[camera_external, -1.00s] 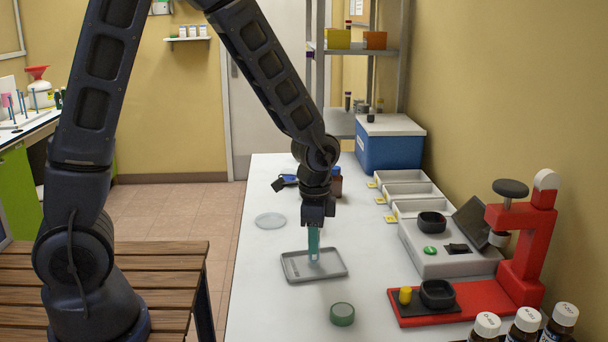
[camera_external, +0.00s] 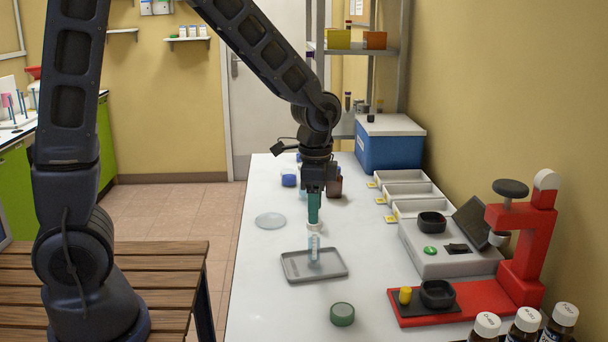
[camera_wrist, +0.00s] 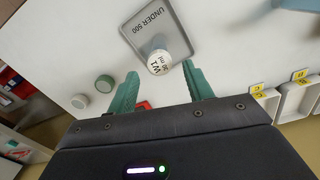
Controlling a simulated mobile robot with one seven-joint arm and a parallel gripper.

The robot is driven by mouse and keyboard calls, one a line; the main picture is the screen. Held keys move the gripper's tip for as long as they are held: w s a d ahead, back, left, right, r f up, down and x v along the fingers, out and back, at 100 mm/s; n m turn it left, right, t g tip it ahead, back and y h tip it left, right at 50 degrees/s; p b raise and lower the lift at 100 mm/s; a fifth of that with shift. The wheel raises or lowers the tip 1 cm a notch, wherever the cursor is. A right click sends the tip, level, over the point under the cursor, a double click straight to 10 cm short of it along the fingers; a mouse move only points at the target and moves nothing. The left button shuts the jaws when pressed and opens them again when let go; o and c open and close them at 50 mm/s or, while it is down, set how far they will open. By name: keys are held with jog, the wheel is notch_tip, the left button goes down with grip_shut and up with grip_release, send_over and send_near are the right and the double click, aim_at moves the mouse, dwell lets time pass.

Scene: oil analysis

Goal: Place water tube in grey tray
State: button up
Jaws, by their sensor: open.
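The water tube (camera_external: 314,250) is clear with a white cap and stands upright in the grey tray (camera_external: 296,277) on the white bench. In the wrist view its white cap (camera_wrist: 158,62), marked "W1", shows from above, with the grey tray (camera_wrist: 172,22) labelled "UNDER 500" around it. My gripper (camera_external: 314,220) is above the tube's cap with its green fingers pointing down. In the wrist view the fingers (camera_wrist: 158,80) are spread apart on either side of the cap, and the gripper is open and empty.
A green-lidded jar (camera_external: 342,314) stands in front of the tray. A clear round dish (camera_external: 270,220) lies behind it. A red press (camera_external: 520,250), a grey device (camera_external: 440,262) and white bins (camera_external: 405,190) line the right side. Brown bottles (camera_external: 525,325) stand at the front right.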

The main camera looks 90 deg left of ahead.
notch_tip(320, 180, up, 4)
jog(key=shift+f, duration=0.25)
jog(key=shift+s+d+r, duration=0.1)
jog(key=shift+d+r, duration=0.05)
jog(key=shift+r, duration=0.3)
jog(key=s+d+r+n+t, duration=0.1)
jog(key=s+d+r+t, duration=0.1)
jog(key=s+d+r, duration=0.5)
jog(key=s+d+r+n+t, duration=0.1)
jog(key=s+d+r+t, duration=0.1)
jog(key=s+d+r, duration=0.5)
jog(key=s+d, duration=0.3)
jog(key=s, duration=0.3)
jog(key=shift+d+r+t, duration=0.3)
jog(key=shift+d+r, duration=0.05)
